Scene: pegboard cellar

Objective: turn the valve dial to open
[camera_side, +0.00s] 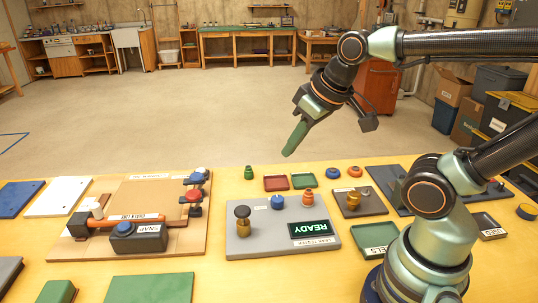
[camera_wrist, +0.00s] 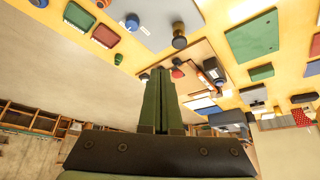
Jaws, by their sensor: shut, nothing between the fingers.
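My gripper (camera_side: 290,152) hangs in the air above and behind the bench, its green fingers pointing down and left. In the wrist view its fingers (camera_wrist: 160,72) are together with nothing between them. A red round handle (camera_side: 194,196) and a blue one (camera_side: 196,178) sit on the right edge of a tan pipe board (camera_side: 150,182). A black knob on a brass base (camera_side: 242,216) stands on the grey tester plate (camera_side: 270,250). I cannot tell for sure which of these is the valve dial. My gripper touches none of them. The wrist view also shows the red handle (camera_wrist: 177,73).
The tester's screen (camera_side: 314,229) reads READY. A black box labelled SNAP (camera_side: 138,238) is on the pipe board. Red (camera_side: 276,183) and green (camera_side: 303,181) trays lie at the back. A brown plate (camera_side: 360,203) with a brass part is to the right. Air around my gripper is clear.

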